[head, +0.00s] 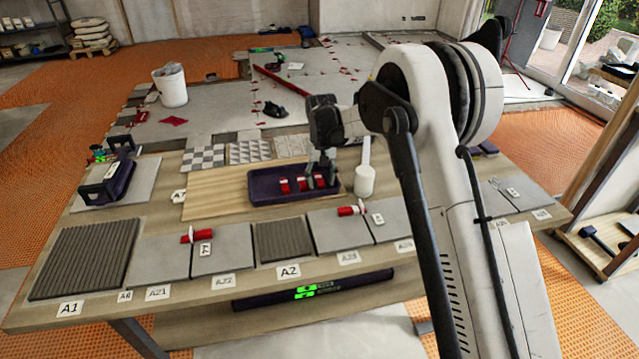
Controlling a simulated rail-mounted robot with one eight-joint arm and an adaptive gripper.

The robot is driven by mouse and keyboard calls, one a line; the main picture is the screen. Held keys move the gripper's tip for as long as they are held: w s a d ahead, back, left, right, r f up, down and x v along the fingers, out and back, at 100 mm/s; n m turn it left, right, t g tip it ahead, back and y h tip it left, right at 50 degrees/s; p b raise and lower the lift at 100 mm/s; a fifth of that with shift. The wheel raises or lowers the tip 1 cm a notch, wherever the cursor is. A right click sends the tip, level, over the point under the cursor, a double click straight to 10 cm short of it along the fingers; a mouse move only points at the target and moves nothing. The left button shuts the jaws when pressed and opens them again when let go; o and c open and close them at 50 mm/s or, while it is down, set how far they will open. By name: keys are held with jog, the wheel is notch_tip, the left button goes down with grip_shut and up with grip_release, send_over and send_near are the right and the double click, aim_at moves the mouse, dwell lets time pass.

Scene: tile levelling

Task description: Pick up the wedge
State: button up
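Several red wedges (285,186) lie in a row in a dark purple tray (262,200) on the worktable. My gripper (321,178) points down over the right end of the tray, close to the rightmost red wedge (319,181). It partly hides that end of the tray. The fingertips are too small and dark to tell whether they are open, shut, or touching a wedge. Two more red wedges lie on tile joints near the table's front: one on the left (197,236) and one right of the middle (350,211).
A white mallet-like tool (364,181) stands just right of the tray. A dark purple device (106,186) sits at the table's left. Grey tiles (160,262) and ribbed tiles (85,260) line the front. A white bucket (171,87) stands behind on the floor.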

aim_at(321, 183)
jog(key=shift+f, duration=0.5)
jog(key=shift+c, duration=0.5)
jog(key=c, duration=0.8)
jog(key=shift+r, duration=0.1)
jog(key=shift+r, duration=0.6)
notch_tip(321, 183, up, 3)
jog(key=shift+f+p, duration=0.2)
jog(key=shift+p, duration=0.15)
jog(key=s+a+r, duration=0.4)
jog(key=s+a, duration=0.1)
jog(key=s+a+r+p, duration=0.1)
jog(key=s+a+r, duration=0.2)
jog(key=shift+s, duration=0.25)
jog(key=shift+d, duration=0.1)
